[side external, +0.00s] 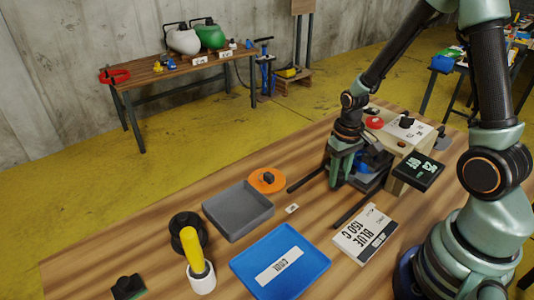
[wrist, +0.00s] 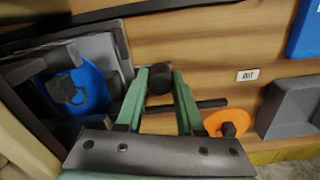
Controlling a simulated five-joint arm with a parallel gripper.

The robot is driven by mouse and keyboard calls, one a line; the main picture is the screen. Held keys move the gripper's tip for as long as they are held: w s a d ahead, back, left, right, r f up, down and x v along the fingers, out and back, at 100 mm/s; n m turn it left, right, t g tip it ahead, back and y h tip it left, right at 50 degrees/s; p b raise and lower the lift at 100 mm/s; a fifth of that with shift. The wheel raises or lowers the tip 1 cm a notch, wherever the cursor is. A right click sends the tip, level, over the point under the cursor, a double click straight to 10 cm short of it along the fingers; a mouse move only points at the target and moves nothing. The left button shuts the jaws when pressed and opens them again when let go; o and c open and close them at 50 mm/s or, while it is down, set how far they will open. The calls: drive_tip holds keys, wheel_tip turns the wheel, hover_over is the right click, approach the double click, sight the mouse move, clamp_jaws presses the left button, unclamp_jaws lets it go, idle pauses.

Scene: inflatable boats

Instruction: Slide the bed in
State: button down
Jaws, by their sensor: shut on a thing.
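My gripper (side external: 342,172) is low over the table at the press. In the wrist view its green fingers (wrist: 159,76) are shut on a black knob (wrist: 160,84). The knob is at the front of the bed (wrist: 101,45), a grey plate. A blue round piece with black fittings (wrist: 88,93) lies on the bed. Dark rails (wrist: 185,105) run out along the table on both sides. In the side view the bed (side external: 369,182) is partly hidden by my gripper and the wooden press body (side external: 407,157).
A small OUT tag (side external: 291,208) lies between the rail ends. An orange disc (side external: 259,178), a grey tray (side external: 237,222) and a blue tray (side external: 313,263) are at the left. A BLUE 150 C card (side external: 366,235) lies in front. A dark display (side external: 418,171) is on the press side.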

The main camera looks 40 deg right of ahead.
drive_tip(key=shift+d, duration=1)
drive_tip(key=c, duration=0.8)
unclamp_jaws()
drive_tip(key=shift+r, duration=0.15)
wheel_tip(320, 180, up, 12)
drive_tip(key=shift+a+f, duration=0.1)
drive_tip(key=s+a+r+n+t, duration=0.1)
drive_tip(key=a+r+t, duration=0.1)
drive_tip(key=a+r, duration=0.1)
drive_tip(key=s+a+r+t, duration=0.1)
drive_tip(key=a+r, duration=0.2)
drive_tip(key=r, duration=0.1)
drive_tip(key=s+a+r+n+t, duration=0.1)
drive_tip(key=a+r+t, duration=0.1)
drive_tip(key=a+r, duration=0.1)
drive_tip(key=shift+s+a+r+n+t, duration=0.25)
drive_tip(key=shift+a+n+t, duration=0.05)
drive_tip(key=shift+a, duration=0.2)
